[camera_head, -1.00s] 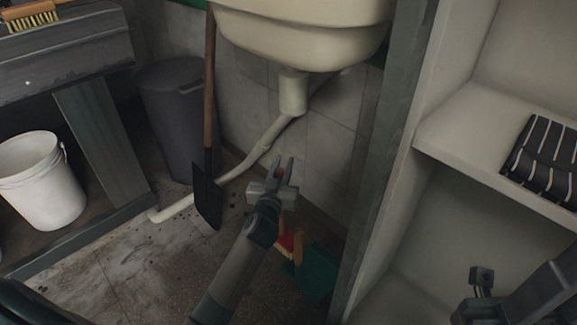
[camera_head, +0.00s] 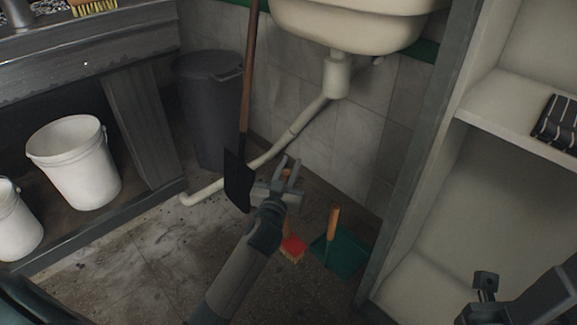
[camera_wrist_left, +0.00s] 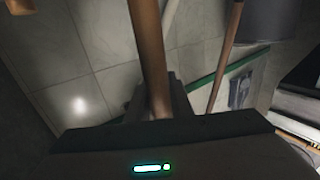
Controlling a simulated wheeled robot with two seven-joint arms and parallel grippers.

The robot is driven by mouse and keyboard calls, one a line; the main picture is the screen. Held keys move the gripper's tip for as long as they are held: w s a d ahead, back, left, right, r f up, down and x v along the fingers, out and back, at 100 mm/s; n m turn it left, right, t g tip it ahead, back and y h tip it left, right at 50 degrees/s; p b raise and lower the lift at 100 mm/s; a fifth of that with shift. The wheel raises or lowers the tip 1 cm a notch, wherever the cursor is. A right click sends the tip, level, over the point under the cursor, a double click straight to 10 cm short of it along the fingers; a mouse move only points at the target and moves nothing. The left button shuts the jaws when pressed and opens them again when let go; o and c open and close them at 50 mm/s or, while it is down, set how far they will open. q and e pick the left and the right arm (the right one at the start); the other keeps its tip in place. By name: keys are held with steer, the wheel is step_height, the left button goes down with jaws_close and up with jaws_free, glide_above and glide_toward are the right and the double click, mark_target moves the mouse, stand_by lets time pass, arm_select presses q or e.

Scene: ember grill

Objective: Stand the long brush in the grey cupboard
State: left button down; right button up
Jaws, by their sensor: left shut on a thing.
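The long brush has a wooden handle and a red head with pale bristles (camera_head: 292,248), low in the middle of the head view. My left gripper (camera_head: 286,176) is shut on its handle, which runs between the fingers in the left wrist view (camera_wrist_left: 147,45). The brush hangs roughly upright below the gripper; I cannot tell whether its bristles touch the floor. The grey cupboard (camera_head: 416,150) stands open at the right, pale inside, with a shelf above a lower space. My right gripper (camera_head: 485,284) is at the lower right before the cupboard; its jaws are unclear.
A green dustpan (camera_head: 348,250) with an orange handle stands beside the cupboard's edge. A long-handled black shovel (camera_head: 238,180) leans behind my left gripper. A grey bin (camera_head: 205,110), sink (camera_head: 350,25) and its pipe stand behind. White buckets (camera_head: 75,165) are at left. A striped cloth (camera_head: 557,125) lies on the shelf.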

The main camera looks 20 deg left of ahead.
arm_select(q)
steer(key=s+d+r+m+h, duration=0.1)
steer(key=s+d+r, duration=0.3)
steer(key=s, duration=0.2)
steer(key=s+d+r+h, duration=0.2)
steer(key=s+d+r, duration=0.2)
steer(key=s, duration=0.3)
steer(key=shift+m, duration=0.4)
